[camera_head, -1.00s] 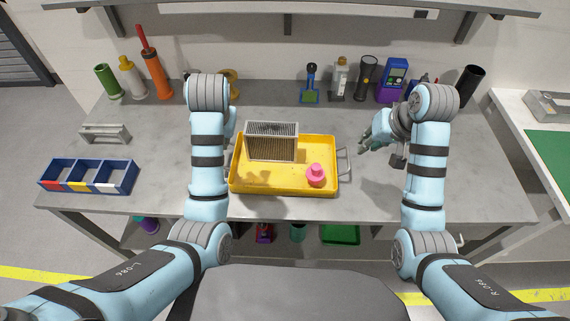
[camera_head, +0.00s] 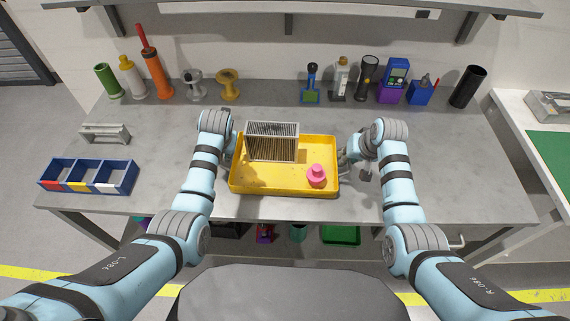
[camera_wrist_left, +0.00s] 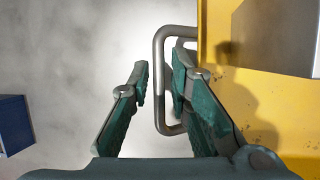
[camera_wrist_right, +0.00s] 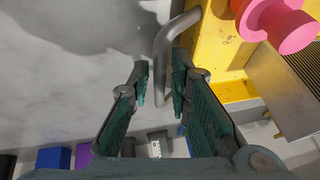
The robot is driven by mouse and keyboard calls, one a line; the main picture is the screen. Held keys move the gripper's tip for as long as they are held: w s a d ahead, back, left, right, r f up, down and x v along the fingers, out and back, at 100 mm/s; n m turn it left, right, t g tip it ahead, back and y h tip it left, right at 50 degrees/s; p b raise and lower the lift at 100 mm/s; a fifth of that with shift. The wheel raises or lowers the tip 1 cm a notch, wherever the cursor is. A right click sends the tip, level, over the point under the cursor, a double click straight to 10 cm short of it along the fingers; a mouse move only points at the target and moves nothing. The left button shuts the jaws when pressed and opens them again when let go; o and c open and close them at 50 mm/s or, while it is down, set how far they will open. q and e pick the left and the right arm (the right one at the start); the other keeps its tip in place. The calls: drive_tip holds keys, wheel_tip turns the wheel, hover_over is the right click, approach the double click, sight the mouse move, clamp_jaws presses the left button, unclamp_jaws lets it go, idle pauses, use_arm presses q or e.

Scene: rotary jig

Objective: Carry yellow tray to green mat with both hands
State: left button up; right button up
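The yellow tray (camera_head: 285,190) lies on the grey workbench with a finned metal block (camera_head: 272,146) and a pink knob-shaped piece (camera_head: 317,176) in it. My left gripper (camera_wrist_left: 160,82) is open at the tray's left side, its fingertips on either side of the outer bar of the left handle (camera_wrist_left: 160,110). My right gripper (camera_wrist_right: 160,82) is open at the right side, with the bar of the right handle (camera_wrist_right: 165,60) between its fingertips. In the head view my arms partly hide both handles. The green mat (camera_head: 550,158) lies on a white table at the far right.
A blue divided bin (camera_head: 88,190) and a grey bracket (camera_head: 105,132) are on the left of the workbench (camera_head: 480,165). Bottles, spools, a purple box (camera_head: 391,95) and a black cylinder (camera_head: 467,87) line the back. A gap separates the bench from the white table (camera_head: 513,108).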

use_arm(q)
drive_tip(key=shift+f, duration=0.15)
use_arm(e)
drive_tip(key=shift+f, duration=0.15)
use_arm(q)
drive_tip(key=shift+c, duration=0.6)
use_arm(e)
drive_tip(key=shift+c, duration=0.6)
use_arm(q)
clamp_jaws()
use_arm(e)
clamp_jaws()
drive_tip(key=shift+r, duration=0.2)
